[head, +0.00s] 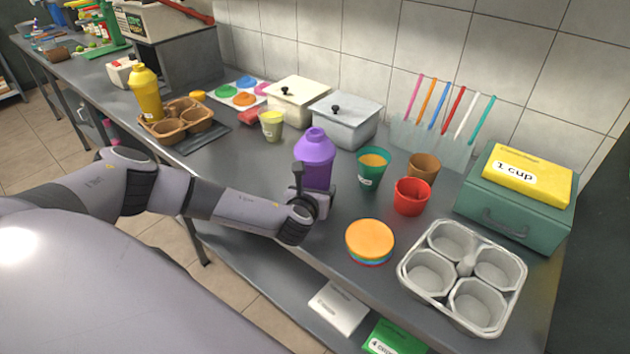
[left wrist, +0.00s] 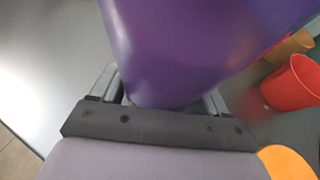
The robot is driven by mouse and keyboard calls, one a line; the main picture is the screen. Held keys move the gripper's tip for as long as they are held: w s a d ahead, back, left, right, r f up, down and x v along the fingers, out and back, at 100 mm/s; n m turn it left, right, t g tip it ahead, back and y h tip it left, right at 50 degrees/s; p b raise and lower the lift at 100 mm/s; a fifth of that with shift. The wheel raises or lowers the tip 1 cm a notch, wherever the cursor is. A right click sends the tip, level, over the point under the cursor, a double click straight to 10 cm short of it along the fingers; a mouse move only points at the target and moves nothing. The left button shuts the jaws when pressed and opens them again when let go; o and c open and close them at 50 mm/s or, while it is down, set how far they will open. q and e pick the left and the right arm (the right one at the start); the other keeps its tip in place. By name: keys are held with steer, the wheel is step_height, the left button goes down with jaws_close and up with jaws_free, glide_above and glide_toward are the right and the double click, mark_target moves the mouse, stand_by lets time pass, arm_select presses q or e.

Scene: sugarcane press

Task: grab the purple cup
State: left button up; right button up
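My left gripper (head: 318,195) is at the cup's lower part, with one finger on each side. In the left wrist view the fingers (left wrist: 162,97) lie close along the cup's sides, but whether they press on it is not clear. The cup's base is hidden by the gripper. My right gripper does not show.
A green cup (head: 371,173), a red cup (head: 411,197) and a brown cup (head: 424,166) stand right of the purple cup. An orange-topped lid stack (head: 370,239) lies in front. A grey cup tray (head: 410,281) sits at the right. Lidded containers (head: 345,128) stand behind.

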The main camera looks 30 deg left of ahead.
arm_select(q)
steer(key=shift+r, duration=0.1)
steer(key=c, duration=0.7)
steer(key=shift+c, duration=0.2)
